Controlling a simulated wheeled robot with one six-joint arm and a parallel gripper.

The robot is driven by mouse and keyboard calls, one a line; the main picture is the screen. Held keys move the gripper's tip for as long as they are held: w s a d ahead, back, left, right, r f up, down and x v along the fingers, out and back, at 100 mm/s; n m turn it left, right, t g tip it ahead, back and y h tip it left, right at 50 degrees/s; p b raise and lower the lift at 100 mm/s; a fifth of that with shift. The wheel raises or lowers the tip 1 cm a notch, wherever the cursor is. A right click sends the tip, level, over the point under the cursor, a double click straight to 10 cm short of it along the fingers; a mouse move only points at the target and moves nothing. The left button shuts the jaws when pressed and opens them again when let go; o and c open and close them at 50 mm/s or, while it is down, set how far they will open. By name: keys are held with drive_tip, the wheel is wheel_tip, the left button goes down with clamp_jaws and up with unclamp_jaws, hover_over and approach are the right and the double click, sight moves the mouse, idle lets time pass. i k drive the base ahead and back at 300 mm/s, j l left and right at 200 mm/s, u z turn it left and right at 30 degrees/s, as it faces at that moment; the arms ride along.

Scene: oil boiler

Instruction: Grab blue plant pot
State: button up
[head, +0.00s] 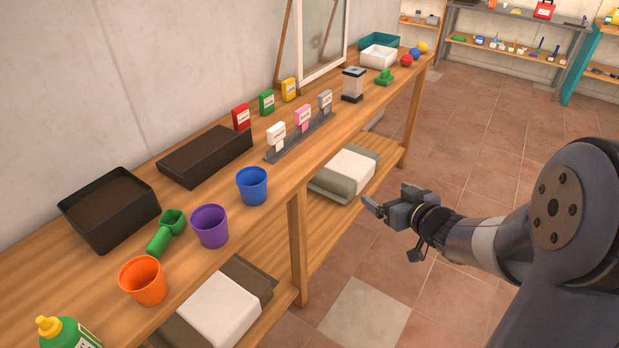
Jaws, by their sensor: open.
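The blue plant pot (252,187) stands upright on the wooden bench, near its front edge. It is right of a purple pot (209,227) and an orange pot (143,281). My gripper (372,207) is open and empty. It is out over the floor side of the bench, to the right of the blue pot and well apart from it. The fingers point left, toward the bench.
A green scoop (166,232), a black soil tray (108,208) and a dark box (206,156) lie behind the pots. A rack (300,138) holds small packets. A lower shelf (322,232) carries bags. The tiled floor (470,130) is clear.

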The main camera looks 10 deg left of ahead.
sight(250, 181)
drive_tip(key=j+z, duration=0.1)
drive_tip(key=z, duration=0.3)
drive_tip(key=k+z, duration=0.1)
drive_tip(key=z, duration=0.35)
drive_tip(key=j+z, duration=0.1)
drive_tip(key=z, duration=0.3)
drive_tip(key=k+z, duration=0.1)
drive_tip(key=z, duration=0.35)
drive_tip(key=k+j+z, duration=0.1)
drive_tip(key=z, duration=0.15)
drive_tip(key=k+z, duration=0.15)
drive_tip(key=z, duration=0.15)
drive_tip(key=k+u, duration=0.1)
drive_tip(key=u, duration=0.35)
drive_tip(key=j+u, duration=0.1)
drive_tip(key=u, duration=0.35)
drive_tip(key=k+j+u, duration=0.1)
drive_tip(key=u, duration=0.35)
drive_tip(key=j+u, duration=0.2)
drive_tip(key=u, duration=0.25)
drive_tip(key=k+j+u, duration=0.1)
drive_tip(key=u, duration=0.35)
